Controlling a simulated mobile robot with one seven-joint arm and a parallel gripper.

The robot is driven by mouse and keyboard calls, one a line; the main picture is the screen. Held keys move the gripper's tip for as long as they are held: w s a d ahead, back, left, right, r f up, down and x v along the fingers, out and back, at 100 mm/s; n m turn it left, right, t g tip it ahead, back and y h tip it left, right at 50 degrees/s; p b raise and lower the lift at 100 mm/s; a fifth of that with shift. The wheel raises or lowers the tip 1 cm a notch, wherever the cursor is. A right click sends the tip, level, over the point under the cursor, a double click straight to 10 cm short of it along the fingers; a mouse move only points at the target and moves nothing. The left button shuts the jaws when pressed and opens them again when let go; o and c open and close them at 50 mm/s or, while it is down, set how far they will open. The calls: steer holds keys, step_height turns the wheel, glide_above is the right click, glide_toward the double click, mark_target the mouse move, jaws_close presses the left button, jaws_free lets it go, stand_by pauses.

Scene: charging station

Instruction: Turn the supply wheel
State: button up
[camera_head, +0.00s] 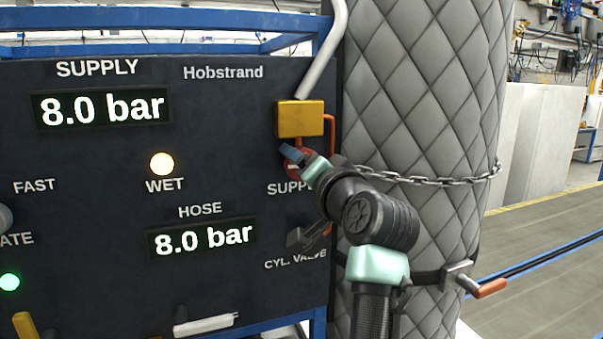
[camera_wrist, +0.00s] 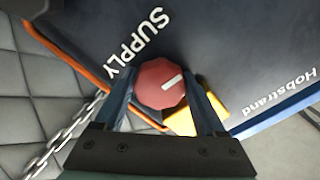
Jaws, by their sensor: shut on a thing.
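The supply wheel (camera_wrist: 159,86) is a red, many-sided knob with a white mark on its face. In the wrist view it sits between the two fingers of my gripper (camera_wrist: 166,90), one finger on each side, and the gripper is shut on it. In the head view the red wheel (camera_head: 292,170) shows only in part beside my gripper (camera_head: 295,157), under the yellow block. My arm covers part of the SUPPLY label (camera_head: 287,189). The supply display (camera_head: 102,108) reads 8.0 bar.
A yellow block (camera_head: 300,119) with a white pipe (camera_head: 325,45) sits just above the wheel. A quilted grey cylinder (camera_head: 425,100) with a chain (camera_head: 440,181) stands close on the right. The hose display (camera_head: 201,238) reads 8.0 bar.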

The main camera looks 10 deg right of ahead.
steer(key=shift+n, duration=0.4)
steer(key=o, duration=1.1)
steer(key=b+v, duration=0.4)
steer(key=v, duration=0.9)
steer(key=shift+b, duration=0.35)
